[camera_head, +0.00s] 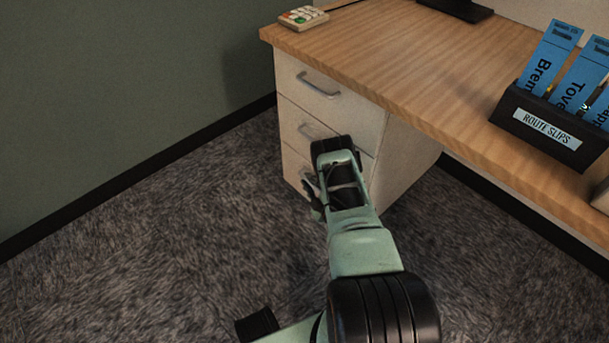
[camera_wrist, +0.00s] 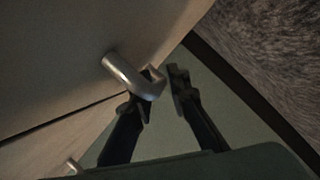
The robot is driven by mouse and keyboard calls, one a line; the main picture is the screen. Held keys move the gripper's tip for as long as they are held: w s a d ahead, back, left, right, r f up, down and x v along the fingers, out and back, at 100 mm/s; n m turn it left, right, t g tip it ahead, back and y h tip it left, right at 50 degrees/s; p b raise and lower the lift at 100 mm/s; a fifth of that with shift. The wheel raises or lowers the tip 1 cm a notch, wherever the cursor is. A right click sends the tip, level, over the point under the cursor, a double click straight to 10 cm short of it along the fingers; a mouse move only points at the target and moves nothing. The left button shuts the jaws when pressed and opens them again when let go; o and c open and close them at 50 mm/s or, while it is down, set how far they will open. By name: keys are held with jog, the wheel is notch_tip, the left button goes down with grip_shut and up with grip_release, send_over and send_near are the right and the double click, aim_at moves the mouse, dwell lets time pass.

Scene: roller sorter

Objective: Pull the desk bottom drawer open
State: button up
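The desk's white drawer unit (camera_head: 395,165) has three stacked drawers, all seen shut in the head view. The bottom drawer (camera_head: 292,167) is largely covered by my arm, and its handle is hidden there. In the wrist view, a drawer front (camera_wrist: 60,50) nearest the carpet carries a silver bar handle (camera_wrist: 128,75). My gripper (camera_wrist: 163,78) is at this handle, fingers apart, with the handle's near end between the fingertips. I cannot tell whether either finger touches it. In the head view my gripper (camera_head: 312,190) is low in front of the unit, partly hidden by my wrist.
The top handle (camera_head: 318,85) and middle handle (camera_head: 312,131) are above my gripper. The wooden desktop (camera_head: 400,50) overhangs and bears a keypad (camera_head: 303,17) and a route-slips holder (camera_head: 548,125). Grey carpet (camera_head: 190,220) is open in front, with a green wall (camera_head: 110,90) at left.

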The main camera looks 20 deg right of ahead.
jog(key=shift+w, duration=0.2)
grip_shut()
dwell(0.4)
